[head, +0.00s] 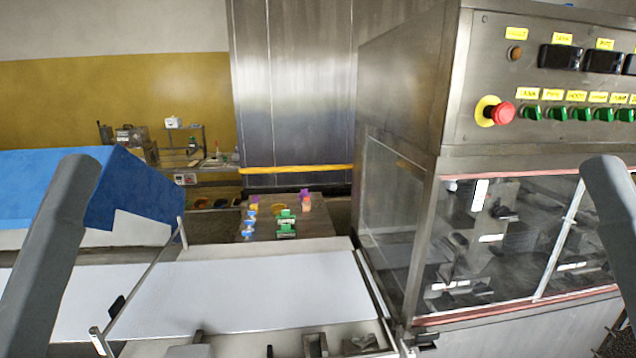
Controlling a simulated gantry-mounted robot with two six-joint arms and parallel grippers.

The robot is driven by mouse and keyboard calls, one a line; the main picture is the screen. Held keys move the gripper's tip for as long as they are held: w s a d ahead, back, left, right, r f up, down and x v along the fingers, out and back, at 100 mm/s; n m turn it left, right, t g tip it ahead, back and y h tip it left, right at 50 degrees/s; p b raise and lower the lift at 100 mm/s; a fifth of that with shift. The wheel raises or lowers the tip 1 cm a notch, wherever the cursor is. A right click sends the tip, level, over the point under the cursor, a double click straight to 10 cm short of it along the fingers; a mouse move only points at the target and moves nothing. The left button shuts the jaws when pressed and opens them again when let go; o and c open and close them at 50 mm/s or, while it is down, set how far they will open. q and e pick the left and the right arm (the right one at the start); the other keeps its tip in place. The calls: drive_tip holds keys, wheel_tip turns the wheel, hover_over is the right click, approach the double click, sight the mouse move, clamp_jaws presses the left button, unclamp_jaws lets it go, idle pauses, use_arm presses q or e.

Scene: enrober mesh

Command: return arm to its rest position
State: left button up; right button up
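My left arm (52,250) shows as a grey link at the left edge of the head view, running down out of the frame. My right arm (612,215) shows as a grey link at the right edge, also leaving the frame. Neither gripper can be made out in this view, so their fingers are hidden from me.
A white belt (250,290) lies in the middle, with metal fittings at its front edge. An enrober cabinet (400,100) with a red emergency stop (502,113) and clear windows stands at right. Small coloured items sit on a brown table (310,226) behind. A blue cover (140,190) is at left.

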wheel_tip(320, 180, up, 33)
drive_tip(key=p, duration=3)
